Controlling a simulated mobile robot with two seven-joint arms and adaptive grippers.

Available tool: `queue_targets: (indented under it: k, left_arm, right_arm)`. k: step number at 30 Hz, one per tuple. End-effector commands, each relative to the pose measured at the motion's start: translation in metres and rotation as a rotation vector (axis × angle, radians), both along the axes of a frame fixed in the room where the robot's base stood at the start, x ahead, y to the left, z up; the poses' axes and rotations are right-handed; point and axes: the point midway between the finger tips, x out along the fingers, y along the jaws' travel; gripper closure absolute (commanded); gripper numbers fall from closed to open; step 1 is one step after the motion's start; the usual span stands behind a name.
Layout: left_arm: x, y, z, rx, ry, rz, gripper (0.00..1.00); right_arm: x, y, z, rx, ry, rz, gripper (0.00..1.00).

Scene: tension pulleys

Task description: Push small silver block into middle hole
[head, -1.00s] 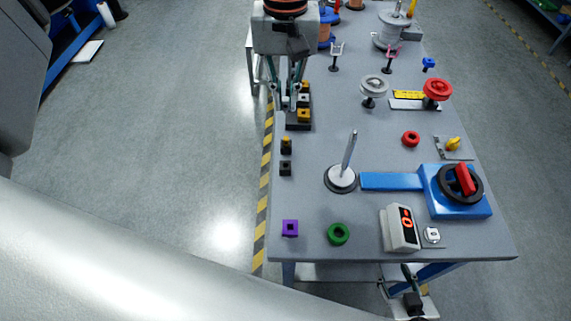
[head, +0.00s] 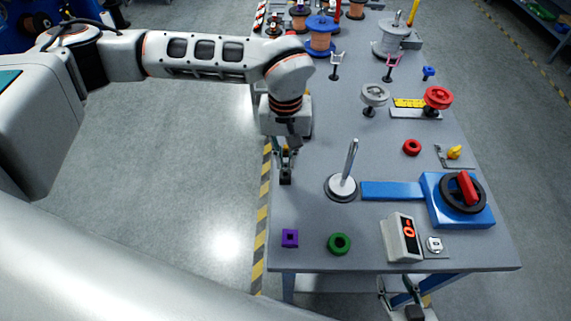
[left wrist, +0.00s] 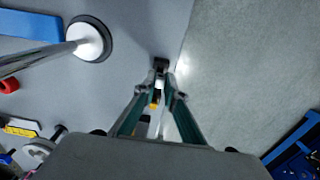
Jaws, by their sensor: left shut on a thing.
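My left gripper (head: 287,166) points down at the table's left edge, its fingertips closed on a small black block (head: 286,179). In the left wrist view the fingertips (left wrist: 162,72) meet at this dark block (left wrist: 160,62). A pale patch and a yellow piece (left wrist: 154,105) show between the fingers beyond it. The dark rack with the small blocks is mostly hidden behind my left gripper in the head view. I cannot make out the silver block or the middle hole. My right gripper (head: 396,283) is low at the table's front edge, fingers apart and empty.
A silver post on a round base (head: 342,187) stands right of my left gripper. A purple block (head: 290,238) and green ring (head: 339,243) lie nearer. Floor is open left of the table.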

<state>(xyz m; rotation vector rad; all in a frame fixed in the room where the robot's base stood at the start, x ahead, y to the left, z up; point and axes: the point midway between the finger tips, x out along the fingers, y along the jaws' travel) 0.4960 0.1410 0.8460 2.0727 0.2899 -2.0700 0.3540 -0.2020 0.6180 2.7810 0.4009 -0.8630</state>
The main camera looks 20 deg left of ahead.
Motion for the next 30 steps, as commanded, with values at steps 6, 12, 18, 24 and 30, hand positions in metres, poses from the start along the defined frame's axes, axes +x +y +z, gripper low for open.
queue_targets:
  k: [6,12,18,24,30]
  left_arm:
    - [-0.001,0.0,-0.028,0.001,0.002,0.0,1.0]
    - [0.0,0.0,-0.029,0.001,0.0,0.0,1.0]
    - [0.0,0.0,-0.034,0.001,0.001,0.0,1.0]
    - [0.0,0.0,-0.033,0.001,0.001,0.0,0.73]
    - [0.0,0.0,-0.033,0.001,0.001,0.0,0.73]
  right_arm:
    - [0.001,0.0,0.004,0.001,-0.002,-0.001,0.6]
    - [0.0,-0.001,0.001,0.001,0.001,-0.001,0.6]
    - [-0.002,0.0,-0.003,0.001,0.005,-0.001,0.6]
    - [-0.001,0.0,-0.002,0.0,0.005,0.0,0.6]
    - [-0.001,0.0,-0.001,0.0,0.003,0.0,0.6]
